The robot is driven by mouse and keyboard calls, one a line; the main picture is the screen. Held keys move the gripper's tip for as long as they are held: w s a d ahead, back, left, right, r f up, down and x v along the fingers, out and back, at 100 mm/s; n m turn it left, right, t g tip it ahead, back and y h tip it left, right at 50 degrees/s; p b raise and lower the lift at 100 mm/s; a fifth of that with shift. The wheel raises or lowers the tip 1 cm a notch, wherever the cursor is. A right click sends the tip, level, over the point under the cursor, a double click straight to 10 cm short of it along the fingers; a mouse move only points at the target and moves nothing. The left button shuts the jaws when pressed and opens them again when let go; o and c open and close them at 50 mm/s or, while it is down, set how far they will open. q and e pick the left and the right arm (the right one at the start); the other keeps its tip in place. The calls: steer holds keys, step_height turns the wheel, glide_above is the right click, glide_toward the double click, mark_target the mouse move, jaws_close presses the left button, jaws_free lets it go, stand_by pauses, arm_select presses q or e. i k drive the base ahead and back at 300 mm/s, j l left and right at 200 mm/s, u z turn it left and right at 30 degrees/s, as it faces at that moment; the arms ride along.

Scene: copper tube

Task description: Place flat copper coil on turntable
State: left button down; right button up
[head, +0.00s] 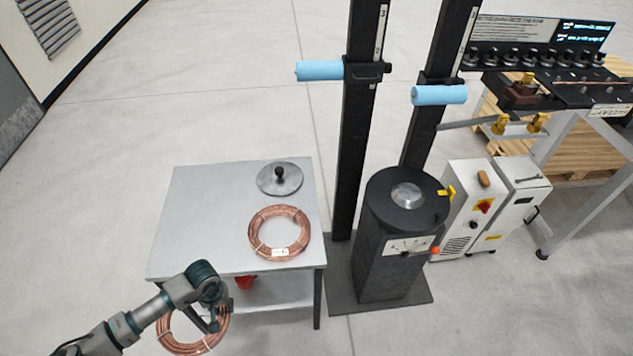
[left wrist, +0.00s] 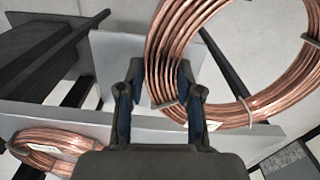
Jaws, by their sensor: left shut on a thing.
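One flat copper coil (head: 165,338) is held by my left gripper (head: 214,318), low at the near edge of the table. In the left wrist view this coil (left wrist: 160,50) fills the upper right, and its near side passes between the fingers of the gripper (left wrist: 160,100), which is shut on it. A second tied copper coil (head: 254,240) lies flat on the table; it seems to show in the left wrist view (left wrist: 40,137) at lower left. The turntable (head: 383,207) is the round dark top of a black pedestal, with a silver hub and no coil on it.
The grey metal table (head: 205,205) also carries a round grey lid (head: 265,180) with a black knob. Two dark posts (head: 350,160) with blue rollers (head: 320,71) stand behind the pedestal. White control boxes (head: 463,210) and a workbench (head: 570,135) are at right. The table's left half is clear.

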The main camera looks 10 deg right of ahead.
mark_target(406, 195)
steer(key=l+z, duration=0.1)
steer(key=l, duration=0.85)
steer(key=k+l, duration=0.1)
steer(key=l, duration=0.85)
steer(key=k+z, duration=0.05)
